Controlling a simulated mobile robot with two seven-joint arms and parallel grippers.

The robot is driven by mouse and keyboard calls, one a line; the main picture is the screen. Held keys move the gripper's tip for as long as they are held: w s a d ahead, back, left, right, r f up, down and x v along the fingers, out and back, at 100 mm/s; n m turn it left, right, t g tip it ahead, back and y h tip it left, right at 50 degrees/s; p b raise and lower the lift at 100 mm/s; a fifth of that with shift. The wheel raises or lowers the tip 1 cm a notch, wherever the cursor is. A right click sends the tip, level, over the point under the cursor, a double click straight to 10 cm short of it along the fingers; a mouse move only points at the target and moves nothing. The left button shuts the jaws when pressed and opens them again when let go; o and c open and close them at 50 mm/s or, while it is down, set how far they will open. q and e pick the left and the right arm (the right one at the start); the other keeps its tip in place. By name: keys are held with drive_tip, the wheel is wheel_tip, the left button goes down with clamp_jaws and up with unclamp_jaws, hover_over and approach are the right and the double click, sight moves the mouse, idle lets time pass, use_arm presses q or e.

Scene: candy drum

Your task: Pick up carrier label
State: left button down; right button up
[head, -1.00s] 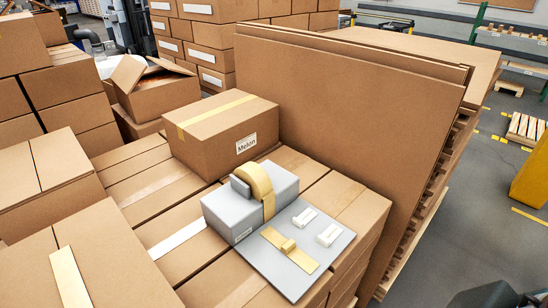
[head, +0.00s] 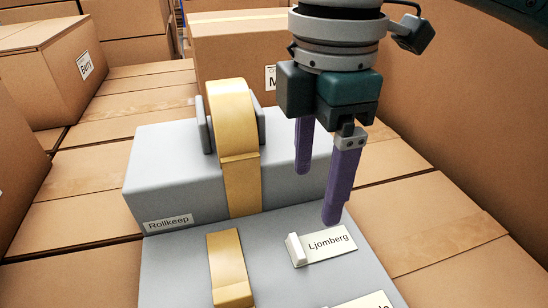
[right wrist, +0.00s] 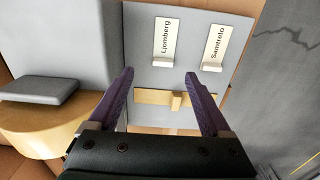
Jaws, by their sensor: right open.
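Two white carrier labels with raised tabs lie on the grey plate (head: 180,270). The label reading Ljomberg (head: 327,243) is in the lower right of the head view; it also shows in the right wrist view (right wrist: 164,40). The second label (head: 362,301) is cut off at the bottom edge; in the right wrist view it reads Samtrelo (right wrist: 216,43). My right gripper (head: 317,197) is open and empty, its purple fingers pointing down above the plate, near the Ljomberg label. In the right wrist view its fingertips (right wrist: 160,73) are spread apart below that label. My left gripper is not in view.
A grey block marked Rollkeep (head: 160,175) holds a gold tape roll (head: 232,115) behind the plate. A gold strip with a tab (head: 228,265) lies on the plate, left of the labels. A tall cardboard stack (head: 480,110) stands on the right. Boxes stand behind.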

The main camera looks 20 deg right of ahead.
sight(300, 251)
drive_tip(key=f, duration=0.3)
drive_tip(key=shift+s+a+f, duration=0.2)
drive_tip(key=shift+a+f, duration=0.1)
drive_tip(key=shift+f, duration=0.1)
drive_tip(key=f, duration=0.5)
drive_tip(key=shift+s+a+f, duration=0.2)
drive_tip(key=shift+a+f, duration=0.15)
drive_tip(key=shift+c, duration=0.4)
clamp_jaws()
